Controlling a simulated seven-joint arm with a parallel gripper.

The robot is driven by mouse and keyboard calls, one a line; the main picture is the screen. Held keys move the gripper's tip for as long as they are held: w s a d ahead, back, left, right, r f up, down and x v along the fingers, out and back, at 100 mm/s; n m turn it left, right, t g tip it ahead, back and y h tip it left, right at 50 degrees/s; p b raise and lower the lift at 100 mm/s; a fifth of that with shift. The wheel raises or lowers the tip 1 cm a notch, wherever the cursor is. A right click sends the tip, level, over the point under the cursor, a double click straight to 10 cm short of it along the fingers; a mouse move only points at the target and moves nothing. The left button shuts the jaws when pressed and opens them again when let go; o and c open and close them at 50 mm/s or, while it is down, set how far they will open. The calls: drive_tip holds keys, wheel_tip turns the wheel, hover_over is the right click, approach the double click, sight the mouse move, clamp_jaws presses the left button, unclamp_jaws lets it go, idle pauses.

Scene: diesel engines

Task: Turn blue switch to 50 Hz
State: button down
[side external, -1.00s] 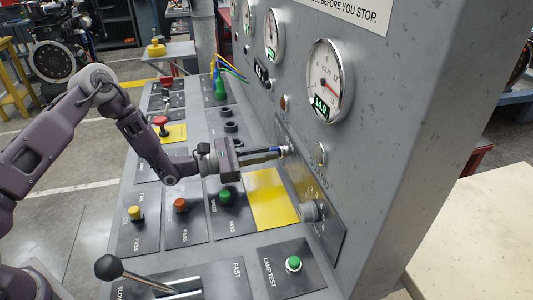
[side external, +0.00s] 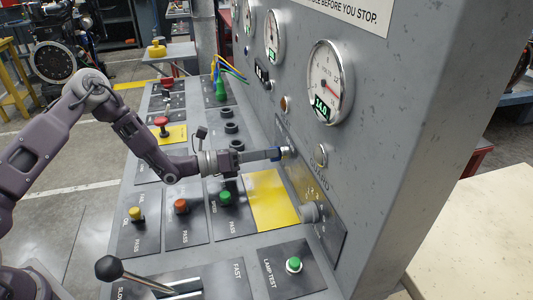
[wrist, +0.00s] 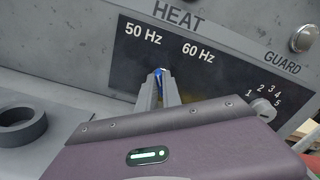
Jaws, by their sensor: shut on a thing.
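The blue switch (side external: 286,152) sits on the dark label plate of the upright grey panel. In the wrist view only a small blue part of the switch (wrist: 160,71) shows between the fingertips, below the "50 Hz" (wrist: 143,33) and "60 Hz" (wrist: 198,51) labels. The fingers hide most of it, so I cannot tell which label it points to. My gripper (side external: 280,154) reaches level to the panel and is shut on the switch. In the wrist view my gripper (wrist: 162,84) also shows with a fingertip on either side of the blue part.
A grey numbered knob (side external: 313,211) is on the same plate, nearer the side camera. Gauges (side external: 328,82) are above. Below the arm, the sloping desk carries a green button (side external: 225,197), an orange button (side external: 181,205) and a black-knobbed lever (side external: 109,267).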

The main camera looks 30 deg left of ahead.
drive_tip(key=shift+n, duration=0.4)
drive_tip(key=c, duration=1.5)
unclamp_jaws()
drive_tip(key=shift+a, duration=0.1)
drive_tip(key=v, duration=0.7)
drive_tip(key=shift+r, duration=0.1)
